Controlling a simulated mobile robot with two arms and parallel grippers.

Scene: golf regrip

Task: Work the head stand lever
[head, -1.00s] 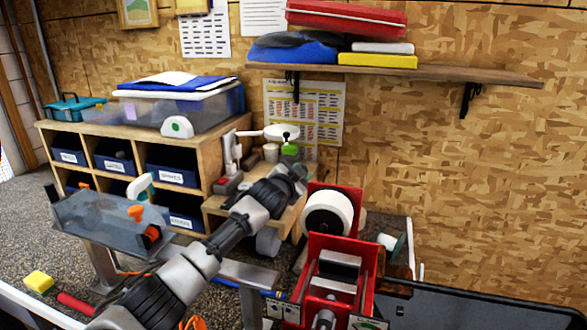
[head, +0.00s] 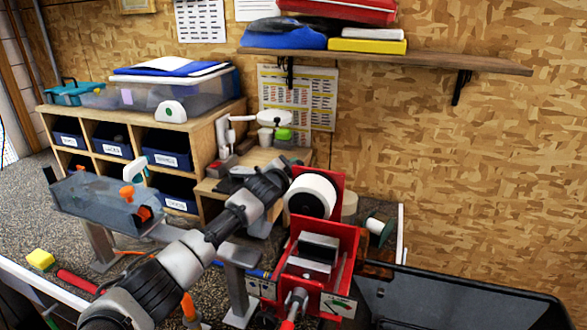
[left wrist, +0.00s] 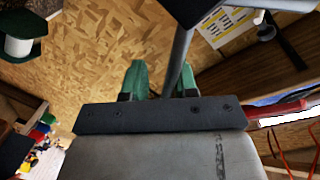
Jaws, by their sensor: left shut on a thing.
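A red stand (head: 345,243) with a grey clamp block stands at the lower middle of the head view. A metal rod with a red grip (head: 290,310) comes toward me from its front. My left arm reaches in from the lower left and ends beside the white roll at the stand's top; its fingertips cannot be made out there. In the left wrist view the green fingers of my left gripper (left wrist: 160,82) are at either side of a slim grey bar (left wrist: 179,50), which lies close to the right finger. Whether this bar is the lever is unclear. My right gripper is out of view.
The white roll (head: 312,194) is close to my left arm's end. A clear tray (head: 105,200) is left of my arm. A cubby shelf (head: 215,130) stands behind.

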